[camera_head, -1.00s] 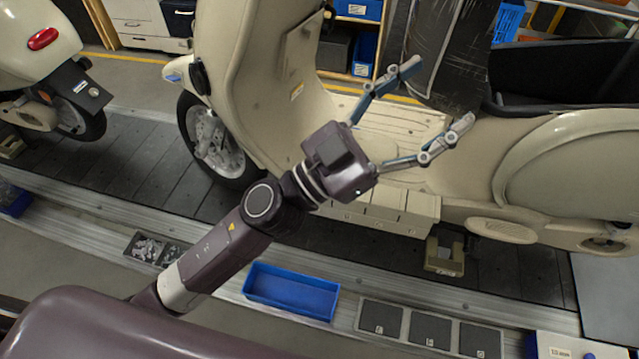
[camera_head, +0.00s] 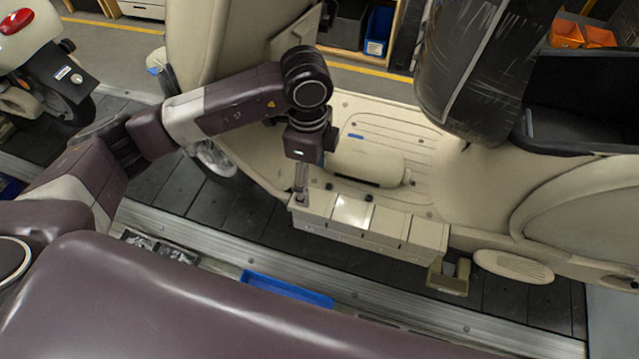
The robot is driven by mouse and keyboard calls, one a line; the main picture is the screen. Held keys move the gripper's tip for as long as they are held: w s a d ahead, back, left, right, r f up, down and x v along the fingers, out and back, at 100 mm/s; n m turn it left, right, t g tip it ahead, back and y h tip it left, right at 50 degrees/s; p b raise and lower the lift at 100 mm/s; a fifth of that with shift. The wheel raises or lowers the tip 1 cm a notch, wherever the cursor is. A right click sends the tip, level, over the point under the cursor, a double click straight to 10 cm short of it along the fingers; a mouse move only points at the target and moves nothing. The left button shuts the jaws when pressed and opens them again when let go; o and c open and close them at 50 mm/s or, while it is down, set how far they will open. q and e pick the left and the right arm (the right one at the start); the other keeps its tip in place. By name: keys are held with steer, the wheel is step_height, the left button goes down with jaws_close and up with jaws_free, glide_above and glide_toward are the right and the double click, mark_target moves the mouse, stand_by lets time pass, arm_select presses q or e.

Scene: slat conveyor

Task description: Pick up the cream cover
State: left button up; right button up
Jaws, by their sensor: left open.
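The cream cover (camera_head: 367,160) is a rounded cream piece lying on the footboard of the cream scooter (camera_head: 572,205), in the middle of the head view. Its left end is partly hidden by my left gripper. My left gripper (camera_head: 303,183) points down at the left of the cover, above the footboard's near edge. It is open, and one finger shows clearly; the other is mostly hidden. I cannot tell whether a finger touches the cover. My right gripper is not in view.
The scooter's front shield (camera_head: 225,45) stands at the left. A blue tray (camera_head: 287,289) lies along the near conveyor edge. Another scooter (camera_head: 35,70) stands at far left.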

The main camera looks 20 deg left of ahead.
mark_target(313, 200)
arm_select(q)
steer(key=shift+s+a+f, duration=0.1)
steer(key=shift+a+f, duration=0.15)
steer(key=shift+f, duration=0.05)
steer(key=f, duration=0.1)
steer(key=f+p, duration=0.1)
steer(key=f, duration=0.1)
steer(key=shift+s+d+f, duration=0.3)
steer(key=shift+s, duration=0.05)
steer(key=shift+w+d+f+p, duration=0.15)
steer(key=shift+f+p, duration=0.25)
steer(key=shift+f, duration=1.15)
steer(key=c, duration=1.1)
steer(key=shift+c, duration=1.4)
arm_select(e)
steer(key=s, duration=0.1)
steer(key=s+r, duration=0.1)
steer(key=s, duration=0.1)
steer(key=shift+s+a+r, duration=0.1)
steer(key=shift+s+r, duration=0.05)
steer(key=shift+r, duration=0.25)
